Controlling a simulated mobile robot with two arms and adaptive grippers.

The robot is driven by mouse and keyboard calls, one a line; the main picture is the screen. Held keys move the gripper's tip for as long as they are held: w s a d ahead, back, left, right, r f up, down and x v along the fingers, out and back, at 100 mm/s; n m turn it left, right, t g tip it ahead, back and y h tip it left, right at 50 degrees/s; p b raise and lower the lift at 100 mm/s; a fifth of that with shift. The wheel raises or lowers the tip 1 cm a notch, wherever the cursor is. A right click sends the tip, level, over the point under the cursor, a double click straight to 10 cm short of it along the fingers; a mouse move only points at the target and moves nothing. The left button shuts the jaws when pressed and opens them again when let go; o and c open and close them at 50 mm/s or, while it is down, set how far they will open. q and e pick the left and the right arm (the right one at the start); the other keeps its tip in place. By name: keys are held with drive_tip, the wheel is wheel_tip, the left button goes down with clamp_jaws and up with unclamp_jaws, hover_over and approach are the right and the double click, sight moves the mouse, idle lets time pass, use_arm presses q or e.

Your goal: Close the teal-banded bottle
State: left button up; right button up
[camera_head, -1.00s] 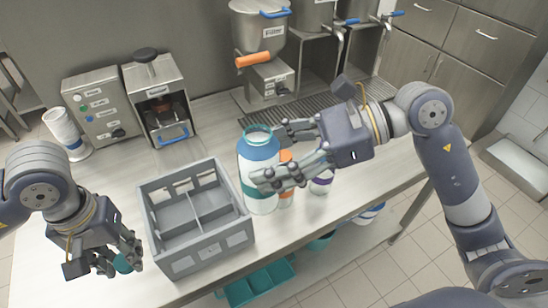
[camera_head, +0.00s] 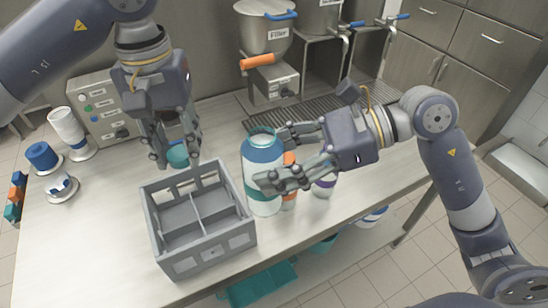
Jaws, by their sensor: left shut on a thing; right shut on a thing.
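The teal-banded bottle (camera_head: 262,155) is white with a blue band and a teal rim at its uncapped top. It stands upright beside the grey crate. My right gripper (camera_head: 276,160) is shut on it from the right, with fingers around its side. My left gripper (camera_head: 176,152) is shut on a teal lid (camera_head: 177,158) and holds it above the crate's back left side, left of the bottle and apart from it. The fingers hide part of the lid.
The grey divided crate (camera_head: 247,236) looks empty. An orange-banded bottle (camera_head: 289,158) and a purple-marked bottle (camera_head: 325,187) stand close behind my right gripper. The table's left front is clear.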

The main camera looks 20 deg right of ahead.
sight(261, 126)
use_arm(q)
drive_tip(key=s+d+r, duration=0.1)
drive_tip(key=d+r, duration=0.3)
drive_tip(key=s+d+r+m, duration=0.1)
drive_tip(key=s+d+r, duration=0.1)
drive_tip(key=d+r, duration=0.2)
drive_tip(key=s+d+r+m, duration=0.1)
drive_tip(key=s+d+r, duration=0.1)
drive_tip(key=d+r, duration=0.2)
wheel_tip(261, 126, up, 2)
drive_tip(key=shift+d+r, duration=0.1)
drive_tip(key=shift+d, duration=0.05)
drive_tip(key=shift+s+d+r, duration=0.25)
drive_tip(key=shift+s, duration=0.05)
drive_tip(key=shift+w, duration=0.1)
drive_tip(key=shift+f, duration=0.1)
wheel_tip(261, 126, down, 2)
drive_tip(key=shift+f, duration=0.95)
